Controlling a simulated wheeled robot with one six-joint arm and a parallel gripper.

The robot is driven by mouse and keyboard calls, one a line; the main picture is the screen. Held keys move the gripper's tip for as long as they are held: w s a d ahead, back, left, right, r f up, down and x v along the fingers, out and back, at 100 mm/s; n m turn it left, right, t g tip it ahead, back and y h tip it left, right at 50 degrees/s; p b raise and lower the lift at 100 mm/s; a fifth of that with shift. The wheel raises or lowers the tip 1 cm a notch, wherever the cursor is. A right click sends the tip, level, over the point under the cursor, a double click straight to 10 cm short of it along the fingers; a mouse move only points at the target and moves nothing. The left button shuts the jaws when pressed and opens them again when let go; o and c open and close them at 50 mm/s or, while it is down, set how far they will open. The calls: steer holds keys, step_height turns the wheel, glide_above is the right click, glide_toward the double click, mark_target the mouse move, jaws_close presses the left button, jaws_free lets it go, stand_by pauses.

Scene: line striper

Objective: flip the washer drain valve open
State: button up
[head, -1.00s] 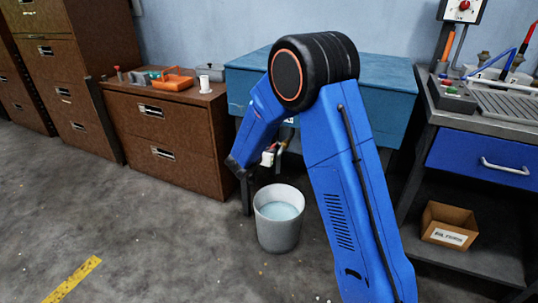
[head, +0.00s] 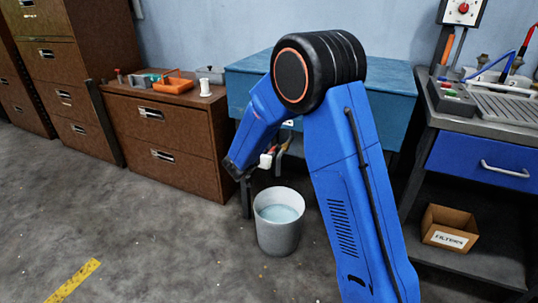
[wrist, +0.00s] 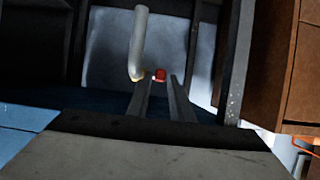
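The drain valve's small red handle (wrist: 160,75) shows in the wrist view, just beyond and between my fingertips. My gripper (wrist: 161,84) is open, with one finger on each side of the line to the handle. I cannot tell whether either finger touches it. A pale bent pipe (wrist: 139,42) hangs just left of the handle. In the head view the blue parts washer (head: 392,95) stands behind my blue arm, which hides much of it. The valve area below the washer is small and partly covered there, so the handle's angle is unclear.
A grey bucket (head: 277,238) with pale liquid stands on the floor below the washer. A brown cabinet (head: 165,135) stands close on the left. A workbench (head: 480,128) with a blue drawer is on the right, a filters box (head: 447,228) on its lower shelf.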

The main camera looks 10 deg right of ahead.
steer(key=v, duration=1.5)
steer(key=shift+s, duration=0.2)
steer(key=shift+w+r, duration=0.1)
steer(key=shift+r, duration=0.05)
step_height(320, 180, up, 9)
steer(key=n+t+y, duration=0.2)
steer(key=y, duration=0.4)
steer(key=s+d+r+n+g+y, duration=0.1)
steer(key=s+r+n+y, duration=0.2)
steer(key=s+r+y, duration=0.4)
steer(key=s+d+f+g+h, duration=0.1)
steer(key=s+d, duration=0.4)
steer(key=s, duration=0.6)
steer(key=s+d+f+n+g+h, duration=0.1)
steer(key=s+d+f+g+h, duration=0.1)
steer(key=s+d, duration=0.4)
steer(key=s+d+f+n+g+h, duration=0.1)
steer(key=s+d+f+g, duration=0.3)
steer(key=s, duration=1.3)
steer(key=shift+d+f+h, duration=0.35)
steer(key=shift+d+h, duration=0.25)
steer(key=shift+d, duration=0.3)
